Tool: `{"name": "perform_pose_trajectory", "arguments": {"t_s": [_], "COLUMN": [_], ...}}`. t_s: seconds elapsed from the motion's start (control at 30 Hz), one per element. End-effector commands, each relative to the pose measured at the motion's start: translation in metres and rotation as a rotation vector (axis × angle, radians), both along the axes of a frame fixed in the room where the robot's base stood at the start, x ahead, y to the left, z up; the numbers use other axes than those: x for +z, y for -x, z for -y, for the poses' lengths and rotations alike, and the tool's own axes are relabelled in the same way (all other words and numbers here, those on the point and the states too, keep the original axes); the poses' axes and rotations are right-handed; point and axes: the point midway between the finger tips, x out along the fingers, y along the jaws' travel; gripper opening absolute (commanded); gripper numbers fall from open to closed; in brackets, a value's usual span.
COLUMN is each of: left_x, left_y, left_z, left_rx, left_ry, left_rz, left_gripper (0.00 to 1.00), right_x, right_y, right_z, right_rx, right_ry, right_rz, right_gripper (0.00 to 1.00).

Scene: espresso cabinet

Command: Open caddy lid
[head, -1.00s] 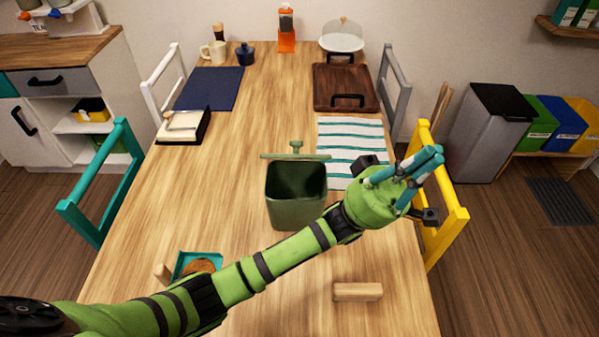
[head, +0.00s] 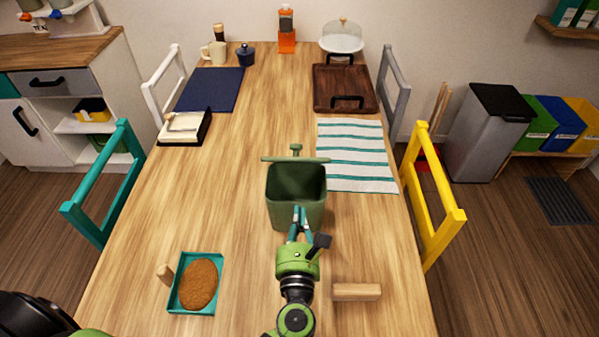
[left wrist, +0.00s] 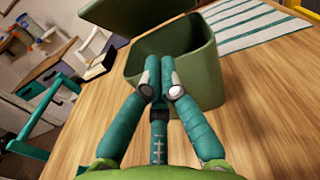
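The dark green caddy (head: 296,200) stands upright on the table. Its lid (head: 296,160) is raised at the far rim and seen nearly edge-on, with a small knob behind it. In the left wrist view the caddy (left wrist: 205,75) shows its open mouth, with the lid (left wrist: 135,14) tilted up behind. My left gripper (head: 299,213) is at the near side of the caddy, in front of its wall. Its teal fingers (left wrist: 160,66) come together at the tips, with nothing visible between them. Whether they touch the caddy, I cannot tell. My right gripper is not in view.
A teal tray with a brown oval piece (head: 198,285) lies at front left. A wooden block (head: 357,292) lies right of my left gripper. A striped cloth (head: 356,155) lies right of the caddy. The table left of the caddy is clear.

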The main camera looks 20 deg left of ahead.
Motion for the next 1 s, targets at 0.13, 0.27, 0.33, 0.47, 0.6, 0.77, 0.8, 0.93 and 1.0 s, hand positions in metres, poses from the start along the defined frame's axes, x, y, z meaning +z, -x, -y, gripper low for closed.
{"name": "perform_pose_trajectory", "arguments": {"t_s": [0.13, 0.27, 0.33, 0.47, 0.6, 0.77, 0.8, 0.93, 1.0], "left_x": [0.006, 0.005, 0.015, 0.025, 0.029, 0.029, 0.029, 0.029, 0.030], "left_y": [-0.034, -0.060, -0.068, -0.079, -0.086, -0.087, -0.087, -0.087, -0.088], "left_z": [-0.010, -0.017, -0.020, -0.023, -0.025, -0.026, -0.026, -0.026, -0.026], "left_rx": [0.001, 0.000, 0.000, 0.001, 0.001, 0.001, 0.001, 0.001, 0.002], "left_ry": [-0.004, -0.004, -0.003, -0.002, -0.001, -0.001, -0.001, -0.001, 0.000], "left_rz": [0.003, 0.003, 0.003, 0.000, 0.000, -0.001, -0.001, -0.001, 0.000], "left_gripper": [0.00, 0.00, 0.00, 0.00, 0.00, 0.00, 0.00, 0.00, 0.00], "right_x": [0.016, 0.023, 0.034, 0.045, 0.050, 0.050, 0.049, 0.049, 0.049], "right_y": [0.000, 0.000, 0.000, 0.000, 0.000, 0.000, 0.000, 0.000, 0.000], "right_z": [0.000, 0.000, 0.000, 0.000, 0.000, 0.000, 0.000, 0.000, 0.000], "right_rx": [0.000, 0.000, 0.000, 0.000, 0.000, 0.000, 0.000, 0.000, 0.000], "right_ry": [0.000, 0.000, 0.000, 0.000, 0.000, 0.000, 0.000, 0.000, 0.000], "right_rz": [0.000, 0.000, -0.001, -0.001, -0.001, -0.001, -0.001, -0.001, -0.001], "right_gripper": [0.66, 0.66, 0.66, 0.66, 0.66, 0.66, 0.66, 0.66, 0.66]}}
